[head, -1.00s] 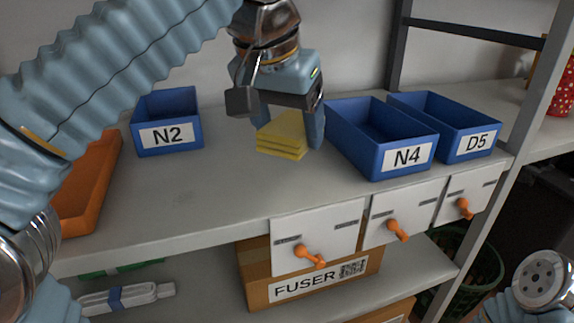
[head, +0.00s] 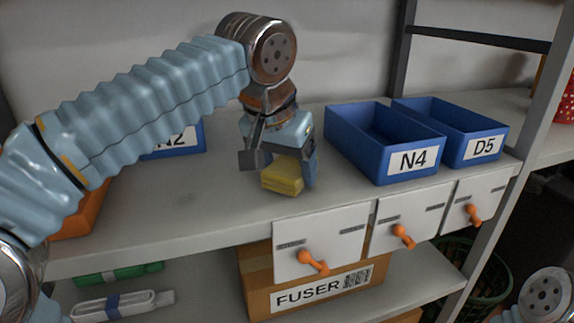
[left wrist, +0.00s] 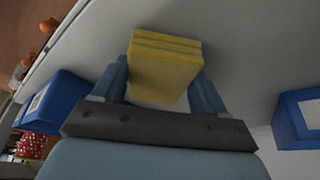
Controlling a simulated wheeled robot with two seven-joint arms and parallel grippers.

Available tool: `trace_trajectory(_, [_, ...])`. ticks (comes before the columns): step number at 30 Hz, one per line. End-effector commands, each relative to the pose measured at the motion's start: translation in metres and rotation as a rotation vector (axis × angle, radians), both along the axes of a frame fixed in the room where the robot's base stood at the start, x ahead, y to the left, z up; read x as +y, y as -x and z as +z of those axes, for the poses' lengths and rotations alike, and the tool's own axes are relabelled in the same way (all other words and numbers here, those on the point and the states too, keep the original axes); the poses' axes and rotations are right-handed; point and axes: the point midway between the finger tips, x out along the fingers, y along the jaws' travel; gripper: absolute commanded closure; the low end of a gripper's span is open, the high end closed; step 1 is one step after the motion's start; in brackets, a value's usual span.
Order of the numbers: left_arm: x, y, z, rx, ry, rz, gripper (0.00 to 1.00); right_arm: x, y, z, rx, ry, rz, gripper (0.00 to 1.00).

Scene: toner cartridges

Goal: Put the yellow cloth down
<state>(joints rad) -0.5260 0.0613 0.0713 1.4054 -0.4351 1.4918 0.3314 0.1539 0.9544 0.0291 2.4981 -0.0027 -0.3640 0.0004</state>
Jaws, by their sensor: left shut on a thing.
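The yellow cloth (head: 282,176) is a folded, layered block. It is between the fingers of my left gripper (head: 279,168), which is shut on it, over the grey shelf (head: 225,205) near its front edge. The cloth also shows in the left wrist view (left wrist: 165,66), with a finger of the left gripper (left wrist: 160,85) at each side of it. I cannot tell whether the cloth touches the shelf. My right gripper is not in view.
Blue bins N4 (head: 412,162) and D5 (head: 486,150) stand to the right. Bin N2 (head: 180,143) and an orange bin (head: 85,215) are partly hidden behind my left arm. White cards with orange knobs (head: 403,236) hang on the shelf's front. Bare shelf surrounds the gripper.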

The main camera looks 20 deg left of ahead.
Motion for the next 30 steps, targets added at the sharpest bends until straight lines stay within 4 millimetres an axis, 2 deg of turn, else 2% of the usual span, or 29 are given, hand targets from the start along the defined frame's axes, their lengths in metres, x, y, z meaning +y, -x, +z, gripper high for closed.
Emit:
trace_trajectory(2, [0.0, 0.0, -0.004, 0.0, 0.0, 0.0, 0.52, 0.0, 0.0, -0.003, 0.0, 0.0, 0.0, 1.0])
trace_trajectory(3, [0.0, 0.0, -0.002, 0.0, 0.0, 0.0, 0.21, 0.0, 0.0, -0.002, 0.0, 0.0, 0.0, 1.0])
trace_trajectory(7, [0.0, 0.0, -0.002, 0.0, 0.0, 0.0, 0.02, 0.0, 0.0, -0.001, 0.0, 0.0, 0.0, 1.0])
trace_trajectory(14, [0.0, 0.0, -0.002, 0.0, 0.0, 0.0, 0.02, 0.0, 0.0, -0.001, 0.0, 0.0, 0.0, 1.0])
trace_trajectory(18, [0.0, 0.001, 0.006, -0.002, 0.001, 0.0, 0.02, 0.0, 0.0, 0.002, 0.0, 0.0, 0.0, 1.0])
trace_trajectory(20, [0.001, 0.004, 0.015, -0.003, 0.001, 0.0, 0.02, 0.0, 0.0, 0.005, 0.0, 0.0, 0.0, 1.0])
trace_trajectory(30, [0.006, 0.033, 0.086, -0.003, 0.002, -0.001, 0.02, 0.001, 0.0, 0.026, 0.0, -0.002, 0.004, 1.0])
